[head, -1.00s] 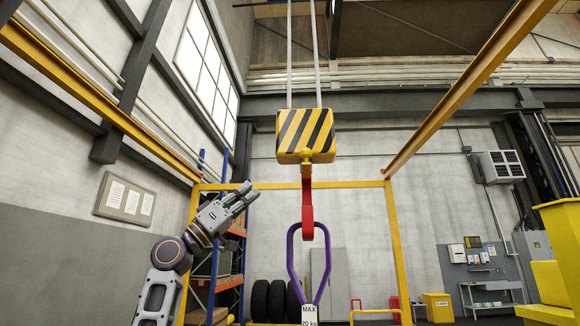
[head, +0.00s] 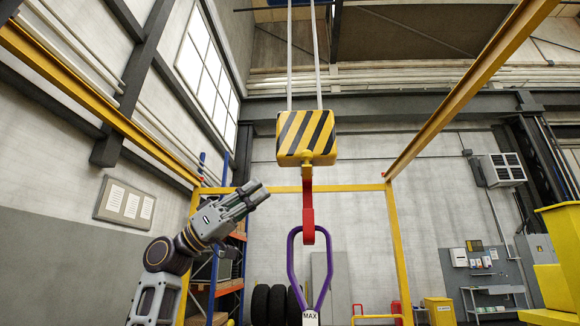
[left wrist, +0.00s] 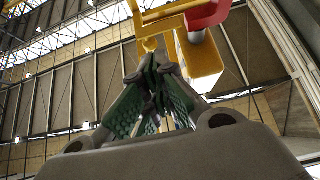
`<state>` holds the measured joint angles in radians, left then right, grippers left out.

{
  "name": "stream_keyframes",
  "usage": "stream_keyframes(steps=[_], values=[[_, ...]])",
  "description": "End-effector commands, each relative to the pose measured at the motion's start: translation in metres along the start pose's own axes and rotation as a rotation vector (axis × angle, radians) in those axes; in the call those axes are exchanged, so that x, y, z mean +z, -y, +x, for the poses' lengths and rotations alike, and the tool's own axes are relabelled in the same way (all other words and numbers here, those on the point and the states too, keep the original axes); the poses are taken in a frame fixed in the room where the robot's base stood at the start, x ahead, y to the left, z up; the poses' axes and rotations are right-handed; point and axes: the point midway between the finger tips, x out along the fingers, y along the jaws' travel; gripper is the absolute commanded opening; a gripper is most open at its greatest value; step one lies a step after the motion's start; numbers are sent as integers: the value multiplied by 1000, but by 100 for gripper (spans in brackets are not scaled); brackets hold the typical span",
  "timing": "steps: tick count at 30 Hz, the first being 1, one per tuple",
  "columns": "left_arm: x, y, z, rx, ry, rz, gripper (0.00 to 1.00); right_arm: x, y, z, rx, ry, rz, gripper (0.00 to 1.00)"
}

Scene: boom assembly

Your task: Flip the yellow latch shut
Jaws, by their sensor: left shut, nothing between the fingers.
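The red hook (head: 308,222) hangs under a yellow-and-black striped hoist block (head: 306,137). A purple sling (head: 293,262) hangs in the hook, with a tag marked MAX (head: 310,318). I cannot make out the yellow latch in the head view. My left gripper (head: 259,192) is shut and empty, left of the hook and apart from it in the picture, pointing up and right. In the left wrist view its green-padded fingers (left wrist: 155,85) meet; beyond them are a red part (left wrist: 207,15) and yellow parts (left wrist: 165,15), and I cannot tell whether one is the latch. My right gripper is out of view.
A yellow gantry frame (head: 395,250) stands around the hoist. Shelves (head: 230,285) and black tyres (head: 260,303) are behind at lower left. A yellow structure (head: 560,250) stands at the right edge. The space between my left gripper and the hook looks open.

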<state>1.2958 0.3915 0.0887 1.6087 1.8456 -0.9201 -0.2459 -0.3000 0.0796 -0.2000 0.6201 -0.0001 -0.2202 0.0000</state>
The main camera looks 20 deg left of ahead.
Motion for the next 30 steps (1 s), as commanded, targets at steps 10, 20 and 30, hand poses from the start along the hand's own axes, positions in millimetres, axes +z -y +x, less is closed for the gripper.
stream_keyframes(steps=[10,20,30], values=[[-1,0,10,0,0,0,0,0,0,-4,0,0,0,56],[-2,0,43,0,-1,1,0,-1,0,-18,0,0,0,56],[-2,0,80,0,0,0,0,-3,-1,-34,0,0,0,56]])
